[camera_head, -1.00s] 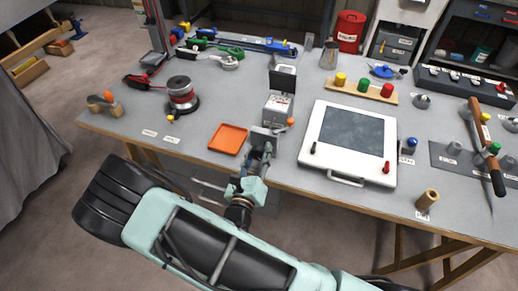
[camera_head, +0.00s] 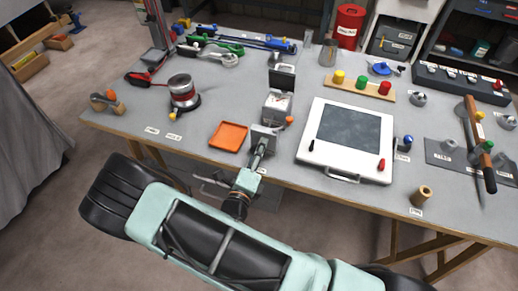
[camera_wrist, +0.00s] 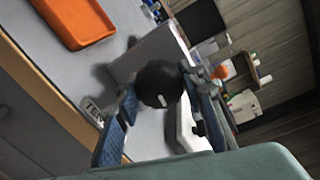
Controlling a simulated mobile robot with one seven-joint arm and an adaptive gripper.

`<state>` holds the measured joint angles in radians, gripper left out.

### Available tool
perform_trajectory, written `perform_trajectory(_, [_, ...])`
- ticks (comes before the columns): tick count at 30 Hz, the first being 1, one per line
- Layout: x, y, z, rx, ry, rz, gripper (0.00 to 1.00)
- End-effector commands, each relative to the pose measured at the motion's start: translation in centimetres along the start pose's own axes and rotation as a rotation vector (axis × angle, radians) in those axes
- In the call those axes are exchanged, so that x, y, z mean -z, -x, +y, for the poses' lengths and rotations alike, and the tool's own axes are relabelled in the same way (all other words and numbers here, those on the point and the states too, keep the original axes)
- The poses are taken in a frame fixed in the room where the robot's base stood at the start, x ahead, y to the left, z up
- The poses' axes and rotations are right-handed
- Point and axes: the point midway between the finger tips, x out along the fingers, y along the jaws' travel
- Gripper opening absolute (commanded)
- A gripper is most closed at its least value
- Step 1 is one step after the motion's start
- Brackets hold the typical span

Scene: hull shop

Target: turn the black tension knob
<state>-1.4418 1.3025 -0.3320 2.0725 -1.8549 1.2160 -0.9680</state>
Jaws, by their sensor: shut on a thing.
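The black tension knob (camera_wrist: 160,84) is round and dark with a short white mark on its face. It sits in front of a grey upright plate (camera_wrist: 150,52), which also shows in the head view (camera_head: 264,137) at the bench's front edge. My gripper (camera_wrist: 159,90) has its blue-grey fingers on either side of the knob and is shut on it. In the head view my gripper (camera_head: 258,156) reaches the plate from the front and hides the knob.
An orange tray (camera_head: 229,137) lies just left of the plate. A grey box device (camera_head: 277,107) with an orange knob (camera_head: 289,120) stands behind it. A white framed screen (camera_head: 348,140) lies to the right.

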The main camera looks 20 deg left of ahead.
Motion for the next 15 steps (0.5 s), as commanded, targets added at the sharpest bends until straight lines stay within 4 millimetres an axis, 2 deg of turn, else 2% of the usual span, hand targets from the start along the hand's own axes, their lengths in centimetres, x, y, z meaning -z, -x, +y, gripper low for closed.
perform_trajectory(15, [-0.02, 0.08, 0.17, -0.004, 0.031, 0.002, 0.12])
